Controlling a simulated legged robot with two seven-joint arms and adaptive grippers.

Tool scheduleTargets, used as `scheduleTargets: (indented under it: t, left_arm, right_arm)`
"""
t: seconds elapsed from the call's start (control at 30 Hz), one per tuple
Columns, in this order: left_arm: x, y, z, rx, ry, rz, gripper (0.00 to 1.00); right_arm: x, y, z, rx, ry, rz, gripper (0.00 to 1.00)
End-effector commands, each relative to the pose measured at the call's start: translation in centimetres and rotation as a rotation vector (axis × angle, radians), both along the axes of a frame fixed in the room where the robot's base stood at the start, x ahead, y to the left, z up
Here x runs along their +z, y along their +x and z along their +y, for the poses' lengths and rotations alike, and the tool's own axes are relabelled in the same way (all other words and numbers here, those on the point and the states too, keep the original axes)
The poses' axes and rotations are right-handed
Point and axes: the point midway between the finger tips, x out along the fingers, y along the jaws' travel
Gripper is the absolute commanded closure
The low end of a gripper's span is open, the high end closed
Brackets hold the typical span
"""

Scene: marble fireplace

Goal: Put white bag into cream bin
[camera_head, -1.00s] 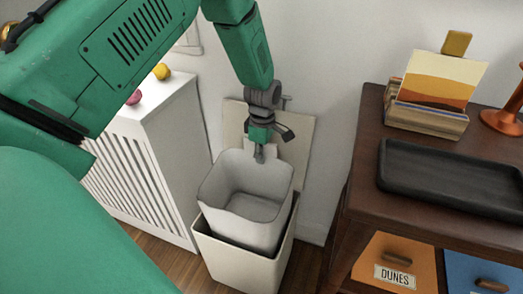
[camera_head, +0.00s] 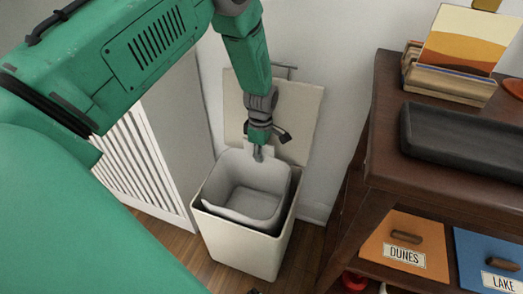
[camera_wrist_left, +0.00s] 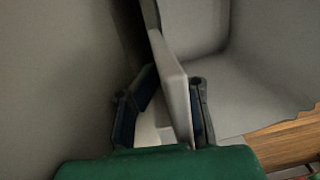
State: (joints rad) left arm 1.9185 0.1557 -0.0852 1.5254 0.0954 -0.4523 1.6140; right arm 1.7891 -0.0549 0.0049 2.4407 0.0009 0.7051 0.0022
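The white bag (camera_head: 247,190) is an open, box-shaped, grey-white container. It sits partly down in the mouth of the cream bin (camera_head: 240,245), with its rim still standing above the bin's rim. The bin stands on the floor with its lid (camera_head: 293,115) raised behind. My left gripper (camera_head: 258,154) is at the bag's back edge, pointing down. In the left wrist view the fingers (camera_wrist_left: 168,110) are on either side of the bag's pale upright edge (camera_wrist_left: 172,75). Whether the bag's bottom touches the bin floor is hidden.
A dark wooden shelf unit (camera_head: 380,150) stands close on the right, with a black tray (camera_head: 465,140) on top and labelled drawers (camera_head: 405,245) below. A white slatted cabinet (camera_head: 140,165) is on the left. A wall is behind the bin.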

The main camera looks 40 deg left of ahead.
Motion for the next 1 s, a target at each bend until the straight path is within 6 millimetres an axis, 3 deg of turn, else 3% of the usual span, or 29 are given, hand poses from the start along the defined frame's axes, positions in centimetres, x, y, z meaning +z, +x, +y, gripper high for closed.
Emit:
scheduleTargets:
  t: [0.2, 0.3, 0.83, 1.0]
  left_arm:
    - [0.1, 0.4, 0.2, 0.002, 0.01, -0.011, 1.0]
    - [0.2, 0.5, 0.2, 0.001, 0.009, -0.013, 0.71]
    - [0.6, 0.9, 0.1, -0.001, 0.007, -0.024, 0.71]
    - [2.5, 1.0, 0.1, -0.001, 0.008, -0.025, 0.71]
  right_arm:
    - [0.0, 0.0, 0.0, 0.0, 0.0, 0.0, 0.0]
    - [0.0, 0.0, 0.0, 0.0, 0.0, 0.0, 0.0]
    - [0.0, -0.1, 0.0, 0.0, 0.0, -0.002, 0.0]
    - [0.1, -0.1, 0.0, 0.0, 0.0, -0.003, 0.0]
